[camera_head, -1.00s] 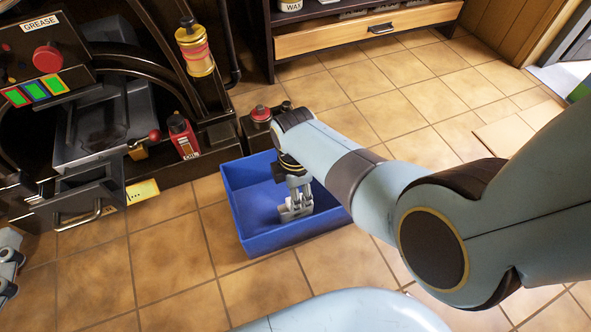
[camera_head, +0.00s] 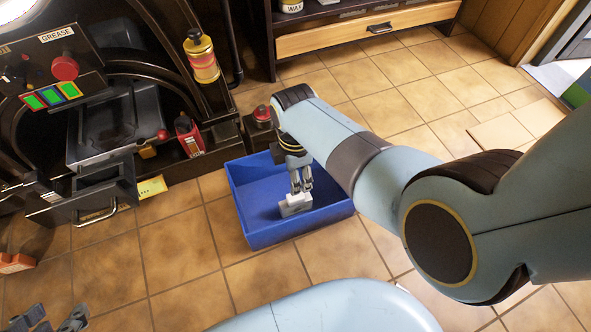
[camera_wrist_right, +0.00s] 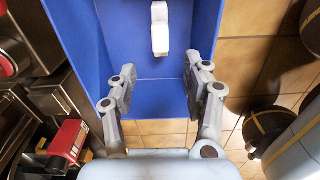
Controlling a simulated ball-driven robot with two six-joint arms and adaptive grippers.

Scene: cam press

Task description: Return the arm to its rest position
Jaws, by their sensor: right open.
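My right gripper (camera_head: 300,182) hangs over the blue bin (camera_head: 240,200) on the floor, at the end of my right arm. In the right wrist view the gripper (camera_wrist_right: 162,82) has its fingers well apart with nothing between them. A pale grey-white piece (camera_head: 296,205) lies in the bin below the gripper. In the right wrist view this piece (camera_wrist_right: 160,30) is beyond the fingertips and apart from them. My left gripper (camera_head: 52,320) is at the bottom left corner, partly cut off. Its fingers look spread, with no object seen between them.
The dark press (camera_head: 110,130) with a grease panel stands at the left, its drawer (camera_head: 85,205) out. An orange-red block (camera_head: 15,263) is at the left edge. Tiled floor right of the bin is open.

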